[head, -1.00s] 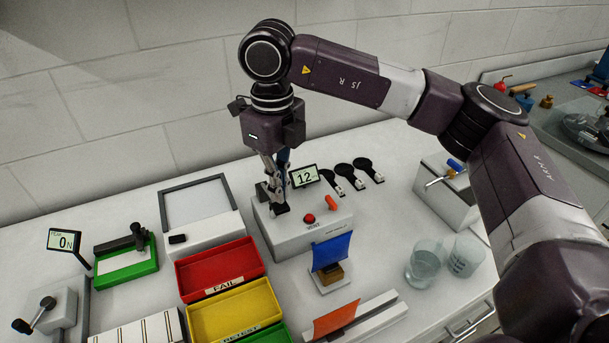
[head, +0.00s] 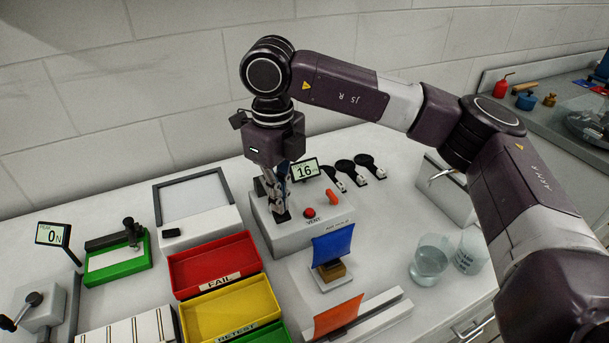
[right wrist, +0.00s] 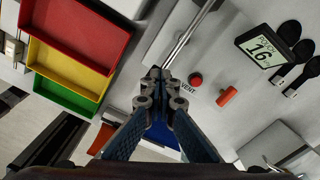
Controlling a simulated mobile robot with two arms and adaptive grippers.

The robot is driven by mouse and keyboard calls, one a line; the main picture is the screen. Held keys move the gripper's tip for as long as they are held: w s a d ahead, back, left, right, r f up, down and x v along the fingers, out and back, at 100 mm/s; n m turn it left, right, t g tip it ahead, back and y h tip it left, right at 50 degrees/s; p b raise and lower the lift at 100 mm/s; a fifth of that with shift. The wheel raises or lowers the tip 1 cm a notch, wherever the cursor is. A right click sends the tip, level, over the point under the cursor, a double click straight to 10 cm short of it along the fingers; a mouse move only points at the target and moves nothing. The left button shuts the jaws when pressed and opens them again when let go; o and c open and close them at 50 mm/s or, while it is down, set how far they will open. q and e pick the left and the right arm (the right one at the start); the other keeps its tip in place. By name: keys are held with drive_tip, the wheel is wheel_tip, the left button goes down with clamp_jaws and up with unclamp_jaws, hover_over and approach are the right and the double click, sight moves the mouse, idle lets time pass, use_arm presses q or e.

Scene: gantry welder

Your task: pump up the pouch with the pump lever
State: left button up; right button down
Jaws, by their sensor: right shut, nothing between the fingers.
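The pump box (head: 290,238) is a pale block with a red vent button (head: 309,213), a small orange handle (head: 332,196) and a display (head: 305,170) reading 16. My right gripper (head: 281,214) points down over the left part of the box, shut and empty. In the right wrist view its fingertips (right wrist: 158,78) are at the lower end of a shiny metal rod (right wrist: 190,38), which seems to be the pump lever; I cannot tell whether they touch. In the head view the gripper hides most of this rod. A blue pouch (head: 333,246) stands upright in a small holder in front of the box.
Red (head: 215,265), yellow (head: 232,308) and green trays stand left of the box. An orange pouch (head: 338,315) leans in a white rack at the front. Two clear beakers (head: 430,262) stand at the right. Several black paddles (head: 345,168) lie behind the box.

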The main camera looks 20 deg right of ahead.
drive_tip(key=shift+r+p, duration=1.8)
drive_tip(key=shift+r, duration=0.85)
drive_tip(key=shift+f, duration=0.1)
drive_tip(key=shift+f+b, duration=2.3)
drive_tip(key=shift+f, duration=0.5)
drive_tip(key=shift+r+p, duration=1.9)
drive_tip(key=shift+r, duration=1)
drive_tip(key=shift+f, duration=0.15)
